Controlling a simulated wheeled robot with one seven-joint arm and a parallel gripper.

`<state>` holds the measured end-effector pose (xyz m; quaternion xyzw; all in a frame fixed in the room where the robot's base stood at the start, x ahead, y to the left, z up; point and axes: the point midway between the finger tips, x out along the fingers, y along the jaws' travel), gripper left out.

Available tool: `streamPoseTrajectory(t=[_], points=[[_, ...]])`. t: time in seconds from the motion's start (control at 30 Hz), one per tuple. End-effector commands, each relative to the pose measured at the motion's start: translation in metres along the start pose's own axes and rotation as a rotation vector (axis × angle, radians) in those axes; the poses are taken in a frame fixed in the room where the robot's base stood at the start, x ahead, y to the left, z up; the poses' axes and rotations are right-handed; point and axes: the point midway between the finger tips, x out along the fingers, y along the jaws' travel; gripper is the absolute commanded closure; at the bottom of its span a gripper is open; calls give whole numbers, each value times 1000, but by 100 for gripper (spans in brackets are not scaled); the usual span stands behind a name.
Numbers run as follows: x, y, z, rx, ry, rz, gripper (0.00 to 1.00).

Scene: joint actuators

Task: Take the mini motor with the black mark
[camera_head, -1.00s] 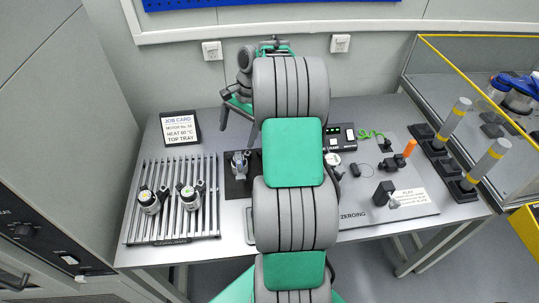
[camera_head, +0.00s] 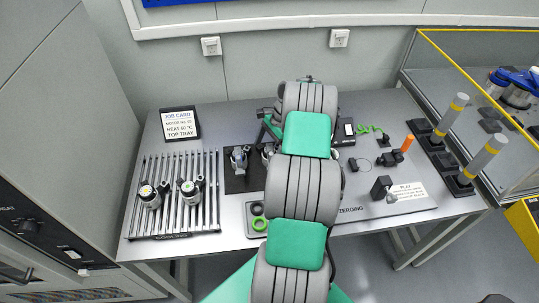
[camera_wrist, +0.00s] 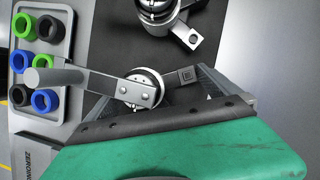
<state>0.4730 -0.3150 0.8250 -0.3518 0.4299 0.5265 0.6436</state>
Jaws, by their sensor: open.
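Two small silver motors stand on the black mat (camera_head: 233,182). The left motor (camera_head: 240,158) is clear in the head view; the other (camera_head: 267,152) is partly behind my arm. In the wrist view one motor (camera_wrist: 145,80) with a flat metal bracket lies between the fingers of my gripper (camera_wrist: 152,95), partly covered by it. A second motor (camera_wrist: 158,8) with a bracket is cut by the top edge. Two more motors (camera_head: 148,196) (camera_head: 190,191) stand on the slatted rack. I cannot make out a black mark.
A tray (camera_wrist: 62,62) of green, blue and black rings lies beside the mat. The slatted cooling rack (camera_head: 172,234) is at the left, with a job card (camera_head: 180,124) behind it. Grey-and-yellow posts (camera_head: 450,118) and small parts stand on the right. My arm blocks the table's middle.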

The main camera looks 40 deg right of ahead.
Motion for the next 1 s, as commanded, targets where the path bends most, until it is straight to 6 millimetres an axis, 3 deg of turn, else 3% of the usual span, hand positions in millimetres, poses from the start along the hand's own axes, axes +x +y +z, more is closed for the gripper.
streamPoseTrajectory(t=[0.07, 0.9, 1.0], points=[[0, 0, 0, 0, 0, 0, 0], [-1, 0, 0, -1, 0, 1, 69], [-2, -1, 0, -2, 1, 0, 72]])
